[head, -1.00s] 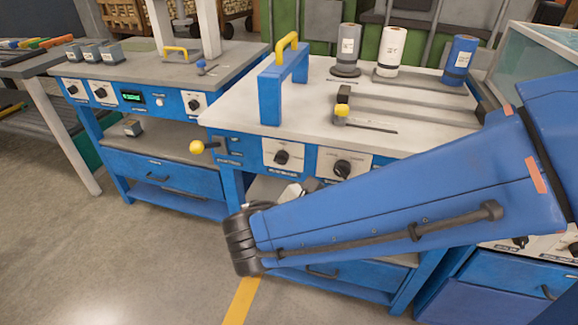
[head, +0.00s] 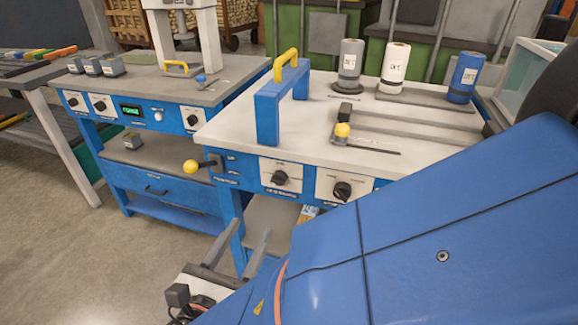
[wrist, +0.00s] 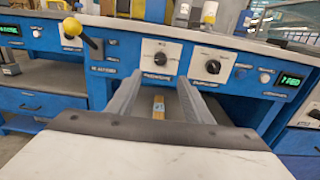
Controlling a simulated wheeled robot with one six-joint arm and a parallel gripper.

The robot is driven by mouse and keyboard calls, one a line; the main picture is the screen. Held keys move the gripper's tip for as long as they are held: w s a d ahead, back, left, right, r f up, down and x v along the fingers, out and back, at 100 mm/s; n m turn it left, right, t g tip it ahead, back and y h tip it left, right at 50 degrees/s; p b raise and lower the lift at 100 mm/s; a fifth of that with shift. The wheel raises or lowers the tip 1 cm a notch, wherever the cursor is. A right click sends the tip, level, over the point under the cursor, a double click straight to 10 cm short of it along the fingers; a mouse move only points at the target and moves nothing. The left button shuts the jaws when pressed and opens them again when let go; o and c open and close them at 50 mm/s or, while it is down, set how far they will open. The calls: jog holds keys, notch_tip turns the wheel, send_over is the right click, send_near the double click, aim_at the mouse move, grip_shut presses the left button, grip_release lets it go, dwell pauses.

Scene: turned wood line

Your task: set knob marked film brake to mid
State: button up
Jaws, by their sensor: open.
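Two black knobs on white plates sit on the blue front panel of the middle bench: a left knob (head: 280,177) and a right knob (head: 342,190). The wrist view shows the left knob (wrist: 160,58) just above the gap between my fingertips, and the right knob (wrist: 212,67) to its right. Their labels are too blurred to read, so I cannot tell which is film brake. My gripper (head: 253,226) is open and empty, below and in front of the panel. It also shows in the wrist view (wrist: 161,78), with its fingers pointing at the bench, apart from the knobs.
A yellow-balled lever (head: 191,166) sticks out left of the knobs. A blue frame with a yellow handle (head: 286,68) stands on the bench top, with film rolls (head: 396,64) behind. Another bench with knobs and a green display (head: 131,112) is at left. The floor at lower left is clear.

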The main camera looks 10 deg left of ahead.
aim_at(277, 183)
jog(key=w, duration=0.5)
jog(key=w+d, duration=0.1)
jog(key=w, duration=1)
jog(key=shift+d, duration=0.15)
jog(key=c, duration=1.1)
